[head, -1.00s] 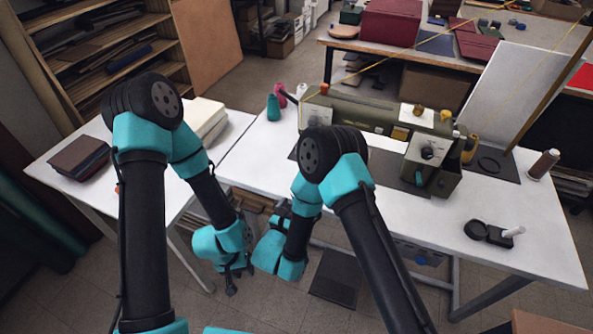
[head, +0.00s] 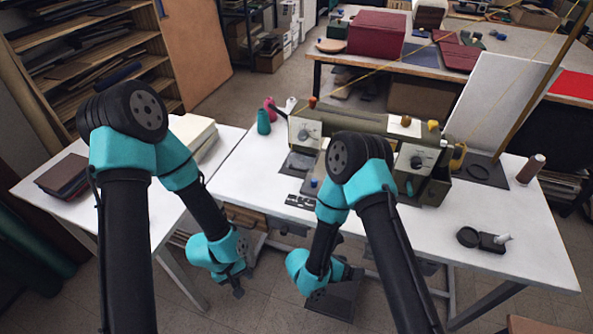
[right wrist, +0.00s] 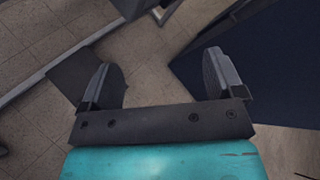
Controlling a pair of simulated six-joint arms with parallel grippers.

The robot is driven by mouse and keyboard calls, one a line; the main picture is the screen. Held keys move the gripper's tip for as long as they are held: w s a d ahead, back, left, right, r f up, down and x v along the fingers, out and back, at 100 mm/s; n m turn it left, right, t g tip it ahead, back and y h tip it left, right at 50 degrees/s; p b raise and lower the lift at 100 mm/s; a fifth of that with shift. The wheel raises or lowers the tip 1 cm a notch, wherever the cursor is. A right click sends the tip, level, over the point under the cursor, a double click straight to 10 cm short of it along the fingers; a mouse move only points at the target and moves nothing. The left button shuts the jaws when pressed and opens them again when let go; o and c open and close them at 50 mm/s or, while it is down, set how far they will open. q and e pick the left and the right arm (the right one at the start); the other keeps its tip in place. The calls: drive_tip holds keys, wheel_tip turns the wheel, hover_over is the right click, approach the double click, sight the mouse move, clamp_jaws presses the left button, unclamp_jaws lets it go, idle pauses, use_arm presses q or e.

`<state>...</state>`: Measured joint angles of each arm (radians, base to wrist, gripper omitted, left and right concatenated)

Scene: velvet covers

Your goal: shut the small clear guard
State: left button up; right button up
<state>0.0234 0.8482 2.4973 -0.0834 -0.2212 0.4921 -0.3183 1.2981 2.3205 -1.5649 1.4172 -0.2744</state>
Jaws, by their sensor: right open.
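A green-grey sewing machine (head: 375,126) with two boxy heads stands on the white table in the head view. I cannot make out the small clear guard; my right arm hides part of the machine's middle. My right gripper (right wrist: 162,82) is open and empty in the right wrist view, above the floor. In the head view it hangs low in front of the table, apart from the machine. My left gripper (head: 238,290) hangs at the left, below table height and away from the machine; its jaws are too small to read.
The white table (head: 480,235) has free room at its front right. Colored thread cones (head: 264,121) stand at the back left. A side table (head: 150,190) holds books and fabric.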

sight(299, 164)
drive_tip(key=s+d+f+m+g+y, duration=0.1)
drive_tip(key=s+d+m+g+y, duration=0.1)
drive_tip(key=s+m+g+y, duration=0.45)
drive_tip(key=s+d+f+m+g+y, duration=0.15)
drive_tip(key=s+m+g+y, duration=0.25)
drive_tip(key=s+m, duration=0.4)
use_arm(q)
drive_tip(key=w+d+r+n+t+h, duration=0.2)
drive_tip(key=w+r+t, duration=0.3)
drive_tip(key=w+r, duration=0.4)
drive_tip(key=w+d+r+n+t+h, duration=0.2)
drive_tip(key=w+r+t, duration=0.4)
drive_tip(key=w+r, duration=0.3)
drive_tip(key=w+n+h, duration=0.1)
drive_tip(key=w+n, duration=0.1)
drive_tip(key=shift+w, duration=0.4)
use_arm(e)
drive_tip(key=w+d+r+m+t+y, duration=0.1)
drive_tip(key=w+d+m+t+y, duration=0.1)
drive_tip(key=m, duration=0.6)
drive_tip(key=w+d+r+m+t+y, duration=0.1)
drive_tip(key=w+d+m+t+y, duration=0.2)
drive_tip(key=m+t, duration=0.3)
drive_tip(key=shift+w+r+m, duration=0.25)
drive_tip(key=shift+w+m, duration=0.4)
drive_tip(key=shift+m, duration=0.4)
